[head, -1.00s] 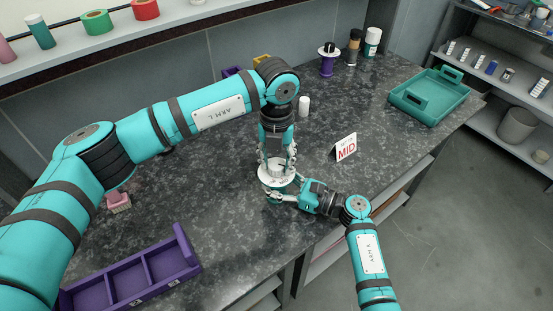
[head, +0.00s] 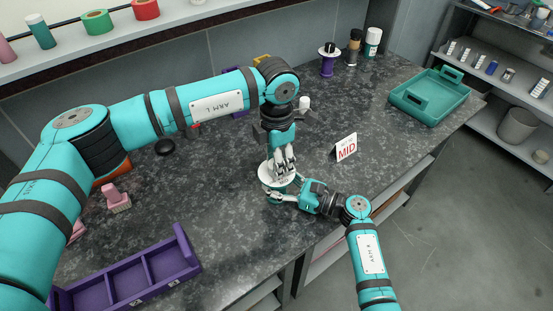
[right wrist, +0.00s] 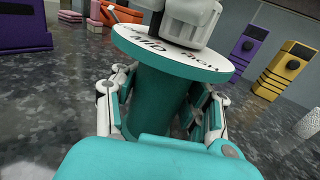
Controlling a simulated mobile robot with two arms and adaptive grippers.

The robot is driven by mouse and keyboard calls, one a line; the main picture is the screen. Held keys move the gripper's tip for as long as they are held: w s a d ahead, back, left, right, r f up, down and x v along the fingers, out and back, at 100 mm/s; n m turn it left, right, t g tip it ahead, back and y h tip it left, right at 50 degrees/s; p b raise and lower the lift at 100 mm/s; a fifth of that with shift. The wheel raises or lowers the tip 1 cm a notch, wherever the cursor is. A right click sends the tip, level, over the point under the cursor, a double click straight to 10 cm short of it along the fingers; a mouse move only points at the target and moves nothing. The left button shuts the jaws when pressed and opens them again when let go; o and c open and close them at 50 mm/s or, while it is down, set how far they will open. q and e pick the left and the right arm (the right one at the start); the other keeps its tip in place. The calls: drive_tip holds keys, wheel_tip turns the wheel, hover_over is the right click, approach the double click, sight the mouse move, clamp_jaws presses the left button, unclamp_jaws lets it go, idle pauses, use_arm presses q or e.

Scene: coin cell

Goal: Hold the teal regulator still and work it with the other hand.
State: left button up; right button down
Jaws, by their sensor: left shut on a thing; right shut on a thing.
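The teal regulator has a teal round body (right wrist: 160,105) and a white dial disc (head: 266,180) on top. My right gripper (head: 284,196) comes in from the side and is shut around the body, one finger on each side. My left gripper (head: 283,168) points down from above and is shut on the knob (right wrist: 182,32) above the disc. The fingers hide most of the knob, so its pointer cannot be read.
A sign (head: 344,147) reading MID stands right of the regulator. A purple divided tray (head: 130,275) lies at front left, a teal tray (head: 430,95) at back right. Pink blocks (head: 117,200) sit left, bottles (head: 353,48) at the back. The counter around the regulator is clear.

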use_arm(q)
drive_tip(key=m, duration=0.6)
drive_tip(key=shift+w+a, duration=0.1)
drive_tip(key=shift+a, duration=0.05)
use_arm(e)
drive_tip(key=shift+d, duration=0.1)
idle(0.3)
use_arm(q)
drive_tip(key=o, duration=1.2)
wheel_tip(320, 180, up, 12)
use_arm(e)
drive_tip(key=c, duration=0.6)
unclamp_jaws()
